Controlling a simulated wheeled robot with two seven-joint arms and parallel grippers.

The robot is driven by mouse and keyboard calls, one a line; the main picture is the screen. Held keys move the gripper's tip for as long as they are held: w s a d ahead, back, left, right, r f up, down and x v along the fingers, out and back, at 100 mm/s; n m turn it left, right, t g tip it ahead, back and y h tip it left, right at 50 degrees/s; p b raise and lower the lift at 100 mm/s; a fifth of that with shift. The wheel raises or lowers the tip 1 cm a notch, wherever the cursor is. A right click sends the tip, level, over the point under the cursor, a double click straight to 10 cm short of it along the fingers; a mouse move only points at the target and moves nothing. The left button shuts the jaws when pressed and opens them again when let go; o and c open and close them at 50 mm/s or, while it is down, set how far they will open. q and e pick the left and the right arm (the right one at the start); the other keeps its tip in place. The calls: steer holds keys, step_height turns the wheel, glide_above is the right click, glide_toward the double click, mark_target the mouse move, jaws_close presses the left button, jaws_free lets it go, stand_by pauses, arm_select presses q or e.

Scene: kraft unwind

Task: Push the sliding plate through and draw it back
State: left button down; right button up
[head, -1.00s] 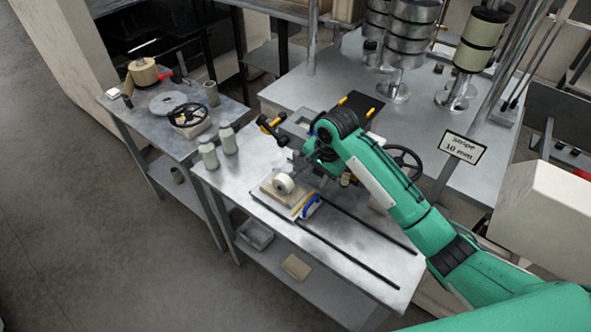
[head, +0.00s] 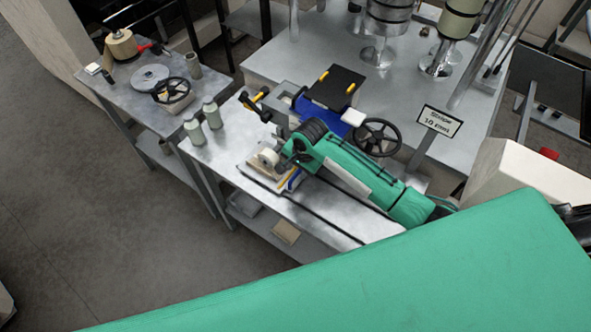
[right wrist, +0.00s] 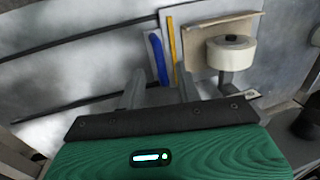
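A light plate (head: 256,176) carrying a wooden board and a tape roll (head: 268,157) lies at the left end of the dark rails on the bench. A blue handle (head: 293,181) stands at its right side. The right wrist view shows the blue handle (right wrist: 157,60), a yellow strip (right wrist: 171,40) and the roll (right wrist: 232,53). My right gripper (right wrist: 160,80) is open, its fingers apart just short of the handle; contact is not visible. A black plate with yellow grips (head: 336,88) sits over a blue part behind. I cannot tell which is the sliding plate. My left gripper is out of view.
Two pale bottles (head: 202,122) stand left of the plate. A black handwheel (head: 376,137) is close behind my right forearm. A side table (head: 130,100) with spools stands left. The bench front (head: 320,215) along the rails is clear.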

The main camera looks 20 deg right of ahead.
mark_target(294, 177)
steer(key=shift+w+a+f, duration=0.1)
steer(key=shift+a+f, duration=0.05)
steer(key=shift+f, duration=0.65)
steer(key=shift+w+a+f, duration=0.1)
steer(key=shift+f, duration=0.65)
jaws_close()
